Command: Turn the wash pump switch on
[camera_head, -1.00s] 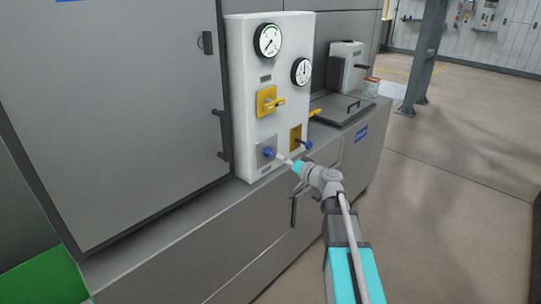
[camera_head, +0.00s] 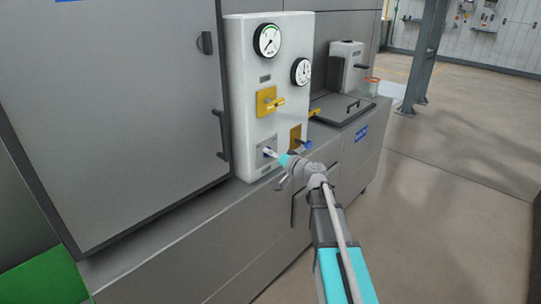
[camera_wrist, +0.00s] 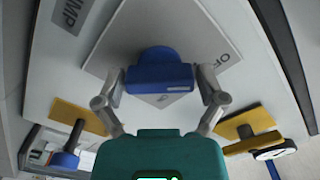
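The wash pump switch (camera_wrist: 158,75) is a blue rotary knob with a white mark, on a light grey square plate (camera_wrist: 217,35). The plate carries an OFF label on the right and looks tilted in the wrist view. A PUMP label (camera_wrist: 72,14) is at upper left. In the head view the switch plate is low on the white panel (camera_head: 246,95). My gripper (camera_wrist: 160,85) has one finger on each side of the knob. Both appear to touch it, so it looks shut on the knob. In the head view my gripper (camera_head: 272,153) largely covers the knob.
A yellow switch (camera_head: 267,100) sits above, under two gauges (camera_head: 268,41). Another yellow plate with a blue handle (camera_head: 296,136) is close to the right of my gripper. A grey cabinet (camera_head: 110,110) stands left. The floor on the right is clear.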

